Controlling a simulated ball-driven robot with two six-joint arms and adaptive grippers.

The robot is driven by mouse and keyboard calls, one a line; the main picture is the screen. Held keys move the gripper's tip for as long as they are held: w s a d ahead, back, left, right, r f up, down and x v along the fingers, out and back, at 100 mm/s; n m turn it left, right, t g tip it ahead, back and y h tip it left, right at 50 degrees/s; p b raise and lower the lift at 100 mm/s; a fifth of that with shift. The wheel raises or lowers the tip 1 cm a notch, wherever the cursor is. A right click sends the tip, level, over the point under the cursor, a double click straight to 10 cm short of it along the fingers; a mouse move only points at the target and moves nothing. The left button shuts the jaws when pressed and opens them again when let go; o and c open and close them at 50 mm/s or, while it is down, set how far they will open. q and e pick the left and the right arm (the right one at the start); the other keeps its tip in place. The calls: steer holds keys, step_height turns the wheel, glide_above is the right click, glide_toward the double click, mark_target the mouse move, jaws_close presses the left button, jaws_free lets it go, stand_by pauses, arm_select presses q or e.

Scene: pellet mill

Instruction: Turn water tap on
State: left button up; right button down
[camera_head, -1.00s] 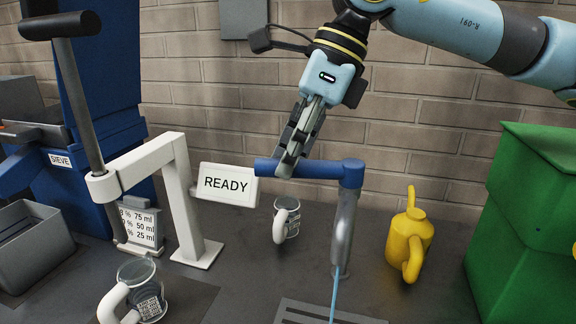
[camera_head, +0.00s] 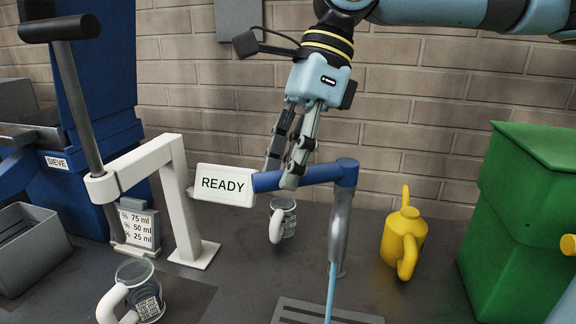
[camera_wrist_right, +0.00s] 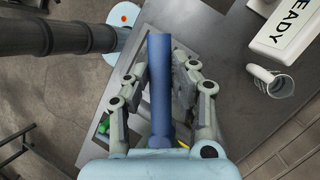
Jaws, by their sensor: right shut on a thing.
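The water tap (camera_head: 340,225) is a grey upright spout with a blue lever handle (camera_head: 325,173) on top, pointing left. A thin blue stream of water (camera_head: 330,290) runs down from the spout. My right gripper (camera_head: 281,176) comes down from above and is shut on the lever near its left end. In the right wrist view, the blue lever (camera_wrist_right: 160,95) lies between the two fingers (camera_wrist_right: 157,75). My left gripper is not in view.
A measuring cup (camera_head: 284,218) stands behind the tap, another cup (camera_head: 138,290) at front left. A yellow watering can (camera_head: 404,240) and green bin (camera_head: 525,215) are right.

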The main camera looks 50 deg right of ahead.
steer(key=c, duration=1.1)
jaws_free()
